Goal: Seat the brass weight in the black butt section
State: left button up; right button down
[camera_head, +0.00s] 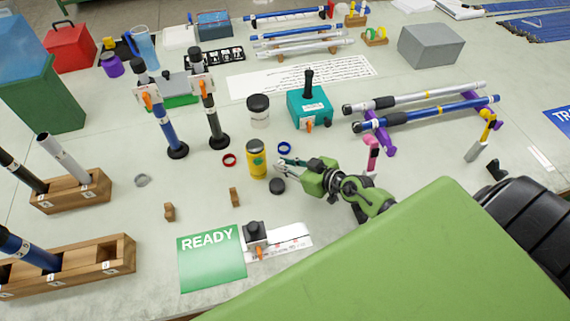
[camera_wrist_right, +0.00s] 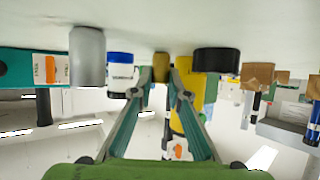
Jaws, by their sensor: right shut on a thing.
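My right gripper (camera_head: 281,168) is shut low over the table, just right of the yellow canister. In the right wrist view, its fingertips (camera_wrist_right: 161,72) are closed on a small brass-coloured piece, the brass weight (camera_wrist_right: 161,67). The weight does not show clearly in the head view. A black rod section (camera_head: 211,118) stands upright on a round black foot behind the yellow canister. Another black rod (camera_head: 20,170) leans in a wooden block at the left edge. I cannot tell which is the butt section. My left gripper is not in view.
A blue rod (camera_head: 167,130) stands beside the upright black one. A teal box (camera_head: 309,109) stands behind.

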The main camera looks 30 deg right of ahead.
jog(key=c, duration=2)
grip_release()
jog(key=shift+f, duration=0.1)
jog(key=shift+o, duration=0.2)
